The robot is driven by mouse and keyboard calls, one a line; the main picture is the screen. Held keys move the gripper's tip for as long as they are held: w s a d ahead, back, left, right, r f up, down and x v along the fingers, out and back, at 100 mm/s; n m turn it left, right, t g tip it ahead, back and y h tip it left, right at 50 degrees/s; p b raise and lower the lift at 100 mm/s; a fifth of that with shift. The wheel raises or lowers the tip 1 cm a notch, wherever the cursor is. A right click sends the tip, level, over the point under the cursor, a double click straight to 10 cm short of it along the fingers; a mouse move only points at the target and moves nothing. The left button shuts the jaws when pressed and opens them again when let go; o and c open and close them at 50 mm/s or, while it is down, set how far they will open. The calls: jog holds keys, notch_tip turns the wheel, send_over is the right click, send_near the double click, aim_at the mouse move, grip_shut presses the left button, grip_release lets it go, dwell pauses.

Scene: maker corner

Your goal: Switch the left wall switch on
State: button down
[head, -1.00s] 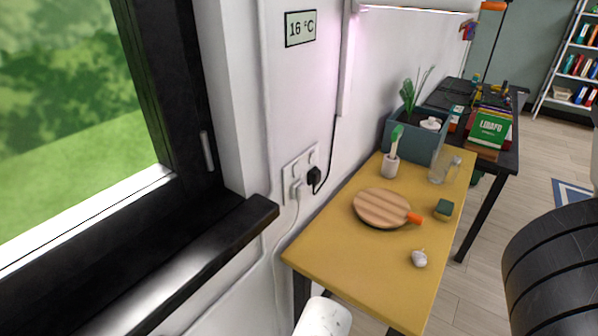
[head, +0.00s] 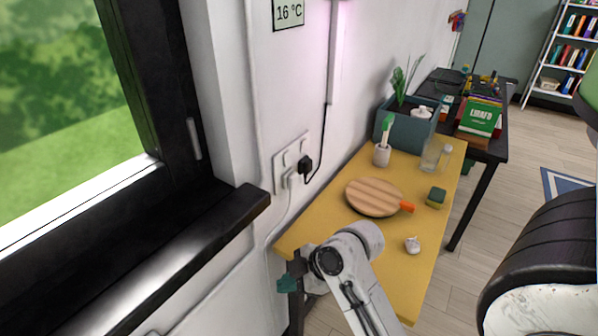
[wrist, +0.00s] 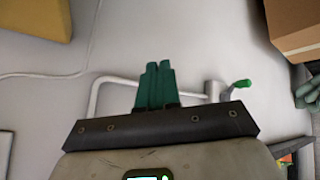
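The wall plate (head: 278,174) is on the white wall beside the window corner in the head view. The left wall switch (head: 287,158) is a small white rocker in its upper row, with another switch to its right. I cannot tell which way it is tipped. A white plug (head: 293,181) and a black plug (head: 305,165) sit in the plate's lower part. My gripper (head: 287,284) is low, below the plate and well apart from it, near the yellow table's near left corner. In the wrist view its green fingers (wrist: 157,85) lie side by side, shut and empty. The wrist view does not show the plate.
The black window sill (head: 190,255) juts out left of the plate. The yellow table (head: 330,228) stands to the right, bearing a round wooden board (head: 374,197) and a planter (head: 408,130). A black cable hangs beside the plate. A white pipe (wrist: 95,98) shows in the wrist view.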

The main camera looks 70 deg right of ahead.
aim_at(289, 164)
jog(key=s+d+r+n+t+h+b, duration=0.1)
jog(key=s+d+r+n+t, duration=0.3)
jog(key=d+r, duration=0.5)
jog(key=s+d+r+n+t+h, duration=0.4)
jog(key=d+r+n, duration=0.1)
jog(key=d+r, duration=0.3)
jog(key=shift+s+d+r+h+b, duration=0.25)
jog(key=shift+d+r+h+b, duration=0.05)
jog(key=shift+d+r+b, duration=0.1)
jog(key=p+x, duration=0.2)
jog(key=x, duration=0.4)
jog(key=p+x, duration=0.2)
jog(key=x, duration=0.4)
jog(key=shift+w+r, duration=0.2)
jog(key=shift+w, duration=0.25)
jog(key=shift+w+d+f, duration=0.15)
jog(key=shift+w+f, duration=0.05)
jog(key=shift+w, duration=0.35)
